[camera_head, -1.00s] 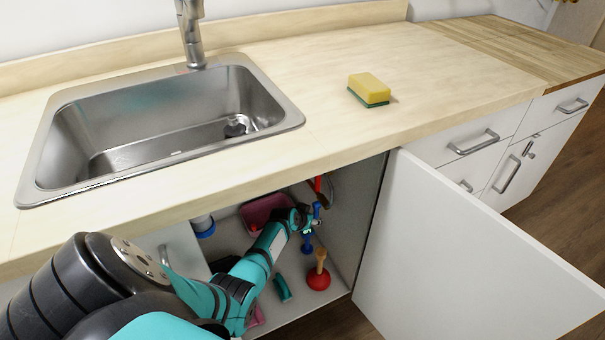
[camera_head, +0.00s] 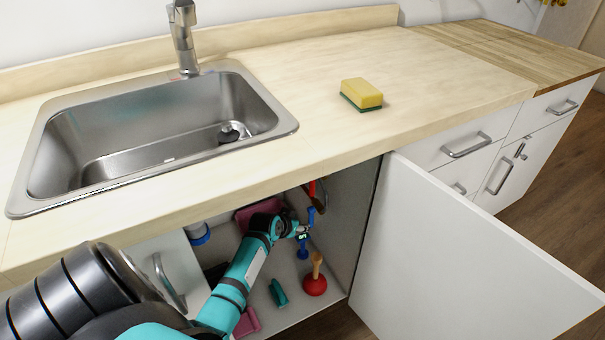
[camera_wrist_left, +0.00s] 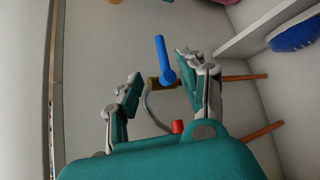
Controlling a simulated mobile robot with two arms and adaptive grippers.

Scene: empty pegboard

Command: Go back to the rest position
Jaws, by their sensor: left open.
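My left arm reaches into the open cabinet under the sink. In the head view my left gripper (camera_head: 301,230) is small and partly hidden by my own wrist, beside a blue valve handle (camera_head: 311,214). In the left wrist view the gripper (camera_wrist_left: 160,66) is open, its two teal and grey fingers apart. The blue handle (camera_wrist_left: 164,58) on a brass fitting (camera_wrist_left: 160,83) shows between and beyond the fingers; I cannot tell whether they touch. A red part (camera_wrist_left: 178,127) shows near the palm. My right gripper is in neither view.
The white cabinet door (camera_head: 455,255) stands wide open at right. A red plunger (camera_head: 315,285) and a green item (camera_head: 278,293) are on the cabinet floor. The countertop edge (camera_head: 215,205) runs above my arm. A sponge (camera_head: 361,94) lies on the counter.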

